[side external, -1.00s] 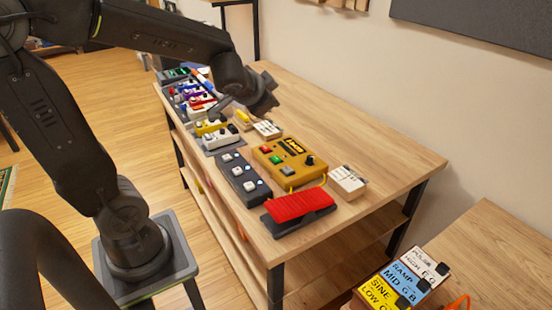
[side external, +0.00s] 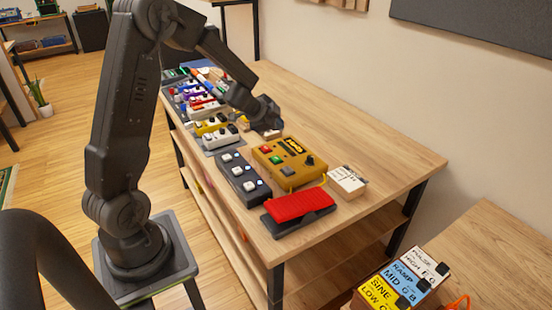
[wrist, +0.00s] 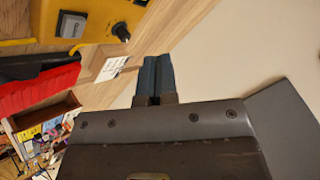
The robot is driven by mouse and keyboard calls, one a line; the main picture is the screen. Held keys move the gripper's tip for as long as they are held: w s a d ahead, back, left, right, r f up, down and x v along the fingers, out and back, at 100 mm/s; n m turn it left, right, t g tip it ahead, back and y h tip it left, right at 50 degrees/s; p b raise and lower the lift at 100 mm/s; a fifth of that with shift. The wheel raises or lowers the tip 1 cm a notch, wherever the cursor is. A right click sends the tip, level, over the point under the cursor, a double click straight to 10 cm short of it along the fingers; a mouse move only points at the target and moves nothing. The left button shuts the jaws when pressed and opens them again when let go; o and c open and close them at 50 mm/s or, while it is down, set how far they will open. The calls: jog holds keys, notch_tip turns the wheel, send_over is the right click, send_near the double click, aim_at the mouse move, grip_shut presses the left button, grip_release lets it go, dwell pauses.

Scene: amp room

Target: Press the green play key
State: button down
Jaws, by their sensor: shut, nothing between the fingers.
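The yellow box (side external: 312,172) sits on the wooden table, with a red key, a green key (side external: 276,160), a grey key and a black knob on its top. My gripper (side external: 272,130) is shut and empty, above the table just behind the box's far left end, apart from the green key. In the wrist view the shut fingers (wrist: 154,76) point past the edge of the yellow box (wrist: 95,19). Its grey key and knob show there, but the green key is out of that view.
A red pedal (side external: 298,205), a dark three-button footswitch (side external: 242,180) and a white card block (side external: 347,181) stand close around the box. Several coloured pedals line the table's left side. The table's right side toward the wall is clear (side external: 365,130).

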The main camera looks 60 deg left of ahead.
aim_at(276, 159)
jog(key=shift+f, duration=0.1)
jog(key=shift+f, duration=4.3)
jog(key=shift+f, duration=0.1)
jog(key=shift+f, duration=0.3)
jog(key=shift+f, duration=0.55)
jog(key=shift+r, duration=0.95)
jog(key=shift+r, duration=2.5)
